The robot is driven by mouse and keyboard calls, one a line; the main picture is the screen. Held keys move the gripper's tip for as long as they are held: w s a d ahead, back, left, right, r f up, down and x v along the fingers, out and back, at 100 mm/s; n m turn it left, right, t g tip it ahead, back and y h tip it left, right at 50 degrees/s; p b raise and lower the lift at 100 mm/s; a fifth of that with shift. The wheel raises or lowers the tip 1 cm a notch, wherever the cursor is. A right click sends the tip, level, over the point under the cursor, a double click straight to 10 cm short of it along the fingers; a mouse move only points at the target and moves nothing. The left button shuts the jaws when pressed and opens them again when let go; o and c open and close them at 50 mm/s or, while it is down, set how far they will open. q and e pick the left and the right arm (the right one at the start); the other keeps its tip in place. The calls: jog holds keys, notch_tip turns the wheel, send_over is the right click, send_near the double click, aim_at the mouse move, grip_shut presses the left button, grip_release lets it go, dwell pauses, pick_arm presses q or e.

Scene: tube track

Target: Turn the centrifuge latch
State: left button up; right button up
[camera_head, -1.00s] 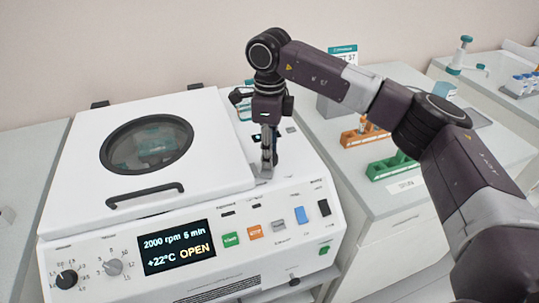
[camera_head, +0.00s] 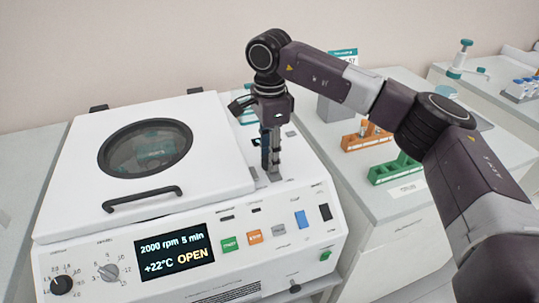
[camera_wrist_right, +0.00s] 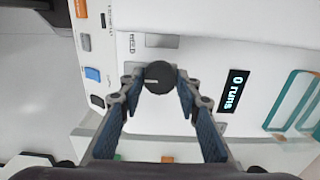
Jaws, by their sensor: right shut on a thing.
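The white centrifuge (camera_head: 105,221) stands on the bench with its lid (camera_head: 208,160) lying down. Its display (camera_head: 175,251) reads 2000 rpm 5 min, +22°C, OPEN. My right gripper (camera_head: 271,172) points down at the top deck, right of the lid. In the right wrist view, the latch is a round dark knob (camera_wrist_right: 159,78) with a light mark, between the fingertips of the right gripper (camera_wrist_right: 160,84), which is shut on it. In the head view the fingers hide the latch. My left gripper is not in view.
A small "0 runs" display (camera_wrist_right: 232,90) lies near the latch. The front panel carries buttons and dials (camera_head: 108,272). An orange rack (camera_head: 367,137) and a green rack (camera_head: 393,169) stand on the right bench. The bench left of the centrifuge is mostly clear.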

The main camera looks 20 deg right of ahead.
jog(key=shift+r, duration=0.15)
jog(key=o, duration=1.1)
notch_tip(320, 180, up, 12)
jog(key=shift+f, duration=0.1)
